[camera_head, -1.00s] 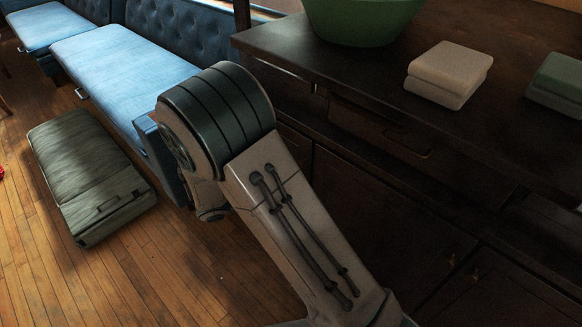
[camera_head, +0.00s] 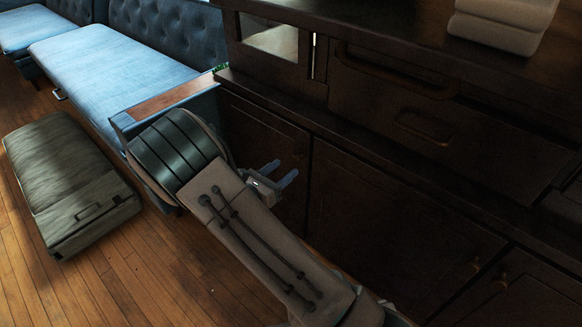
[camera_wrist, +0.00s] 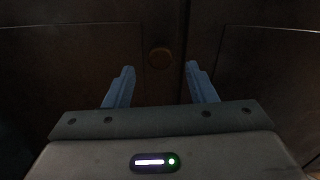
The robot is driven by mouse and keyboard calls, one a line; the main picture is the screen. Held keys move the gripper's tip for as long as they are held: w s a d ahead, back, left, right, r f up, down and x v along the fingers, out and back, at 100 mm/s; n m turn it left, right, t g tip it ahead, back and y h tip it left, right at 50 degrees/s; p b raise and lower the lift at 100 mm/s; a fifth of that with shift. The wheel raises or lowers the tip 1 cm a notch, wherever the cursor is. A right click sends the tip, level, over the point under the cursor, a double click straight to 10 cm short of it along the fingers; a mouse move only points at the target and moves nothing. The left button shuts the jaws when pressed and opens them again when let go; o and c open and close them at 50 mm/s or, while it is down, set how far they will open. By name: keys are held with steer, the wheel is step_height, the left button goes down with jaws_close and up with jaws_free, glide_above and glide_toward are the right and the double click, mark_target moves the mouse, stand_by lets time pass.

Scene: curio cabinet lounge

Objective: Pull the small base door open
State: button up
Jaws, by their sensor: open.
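The small base door (camera_head: 262,128) is a dark wood panel at the left end of the cabinet's lower part. It looks shut. In the wrist view, a round brownish knob (camera_wrist: 160,58) sits on the left door panel (camera_wrist: 75,60), just left of a vertical seam. My gripper (camera_head: 281,171) is open in front of the cabinet, near the door's right side. In the wrist view, the two blue fingers of my gripper (camera_wrist: 159,70) stand either side of the knob, which appears between and beyond their tips. I cannot tell any contact. The knob is not discernible in the head view.
A wider base door (camera_head: 385,215) with a small knob is to the right. Drawers with handles (camera_head: 425,128) are above. A blue bench (camera_head: 120,55) and a grey-green cushioned box (camera_head: 65,185) stand left. Wood floor (camera_head: 130,270) is clear in front.

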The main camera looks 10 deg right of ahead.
mark_target(294, 161)
steer(key=shift+b+x, duration=0.45)
steer(key=shift+x, duration=1.7)
jaws_close()
steer(key=shift+s+a, duration=0.1)
steer(key=shift+a, duration=0.05)
